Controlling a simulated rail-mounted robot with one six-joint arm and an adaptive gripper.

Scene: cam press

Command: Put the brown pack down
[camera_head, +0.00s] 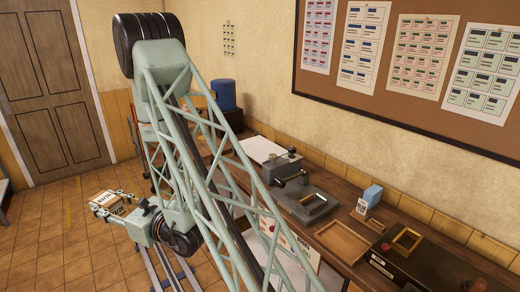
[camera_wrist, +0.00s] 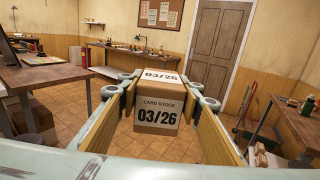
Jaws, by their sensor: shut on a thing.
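The brown pack is a box with white labels reading "CARD STOCK 03/26". It shows in the middle of the wrist view (camera_wrist: 157,112) and at the lower left of the head view (camera_head: 106,201). My gripper (camera_wrist: 158,98) is shut on the pack, with one finger against each side. In the head view my gripper (camera_head: 117,203) holds the pack out to the left of my arm, away from the workbench and with tiled floor behind it. Whether anything lies directly under the pack is hidden.
The workbench (camera_head: 340,213) along the right wall carries a cam press (camera_head: 303,200), a wooden tray (camera_head: 343,241) and a blue box (camera_head: 371,195). In the wrist view a desk (camera_wrist: 48,72) stands left and a bench (camera_wrist: 300,125) right. Tiled floor (camera_head: 40,240) is open at left.

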